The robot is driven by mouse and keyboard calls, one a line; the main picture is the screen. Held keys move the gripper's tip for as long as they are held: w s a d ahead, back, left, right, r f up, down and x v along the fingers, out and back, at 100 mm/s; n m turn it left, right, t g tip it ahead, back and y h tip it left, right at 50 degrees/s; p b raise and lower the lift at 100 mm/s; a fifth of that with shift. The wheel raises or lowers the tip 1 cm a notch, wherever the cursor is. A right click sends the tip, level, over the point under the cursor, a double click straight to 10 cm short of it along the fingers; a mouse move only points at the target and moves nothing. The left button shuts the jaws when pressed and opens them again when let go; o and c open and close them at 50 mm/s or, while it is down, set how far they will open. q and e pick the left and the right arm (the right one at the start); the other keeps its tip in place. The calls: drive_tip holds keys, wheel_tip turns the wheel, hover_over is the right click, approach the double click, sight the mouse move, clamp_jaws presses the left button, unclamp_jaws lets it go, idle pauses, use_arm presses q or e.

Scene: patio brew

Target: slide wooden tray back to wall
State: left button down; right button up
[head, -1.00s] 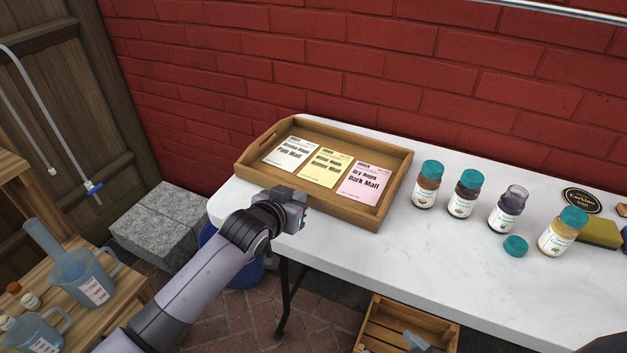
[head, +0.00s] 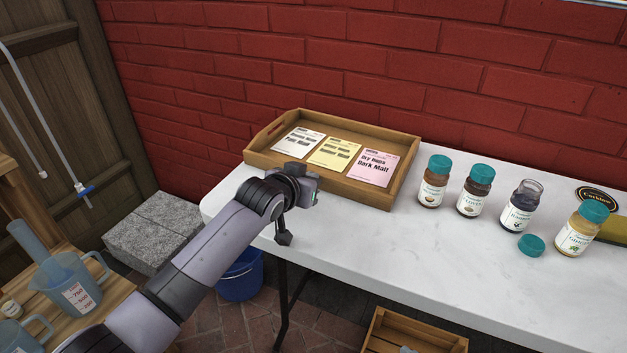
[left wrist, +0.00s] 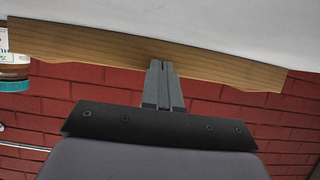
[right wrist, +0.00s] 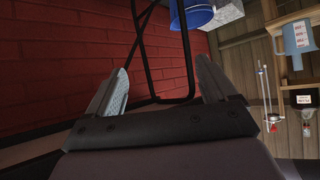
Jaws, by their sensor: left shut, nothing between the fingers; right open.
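The wooden tray (head: 402,183) lies on the left part of the white table, its back side close to the red brick wall. I cannot tell if it touches the wall. Three labelled packets lie in it: white (head: 299,142), yellow (head: 335,152) and pink (head: 371,167). My left gripper (head: 314,190) is shut and empty at the tray's front side. In the left wrist view its closed fingertips (left wrist: 162,65) are at the tray's front board (left wrist: 90,53), seemingly against it. My right gripper (right wrist: 163,75) is open and empty in the right wrist view, low near the table legs.
Several jars stand right of the tray, the nearest a teal-capped jar (head: 433,181). A loose teal lid (head: 531,245) lies before them. The white table (head: 350,250) is bare in front of the tray. A crate (head: 400,335) and blue bucket (head: 241,275) are below.

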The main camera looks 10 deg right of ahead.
use_arm(q)
drive_tip(key=shift+w+d+f+b, duration=0.2)
drive_tip(key=shift+w+b, duration=0.1)
drive_tip(key=shift+b, duration=0.2)
drive_tip(key=r+p, duration=0.1)
drive_tip(key=p, duration=0.1)
drive_tip(key=s+a+r+p, duration=0.1)
drive_tip(key=p, duration=0.2)
drive_tip(key=shift+s+r, duration=0.2)
drive_tip(key=shift+r, duration=0.15)
drive_tip(key=r+p, duration=0.1)
drive_tip(key=p, duration=0.1)
drive_tip(key=shift+s+a+p, duration=0.35)
drive_tip(key=shift+s, duration=0.05)
drive_tip(key=p, duration=0.1)
drive_tip(key=s+a+r+p, duration=0.1)
drive_tip(key=p, duration=0.1)
drive_tip(key=shift+s+r, duration=0.15)
drive_tip(key=shift+r, duration=0.1)
drive_tip(key=shift+s+r+p, duration=0.15)
drive_tip(key=shift+r+p, duration=0.05)
drive_tip(key=shift+p, duration=0.45)
drive_tip(key=shift+p+v, duration=0.8)
drive_tip(key=shift+p, duration=0.25)
use_arm(e)
wheel_tip(320, 180, up, 10)
drive_tip(key=s+d, duration=0.1)
drive_tip(key=shift+d, duration=0.15)
drive_tip(key=shift+f, duration=0.1)
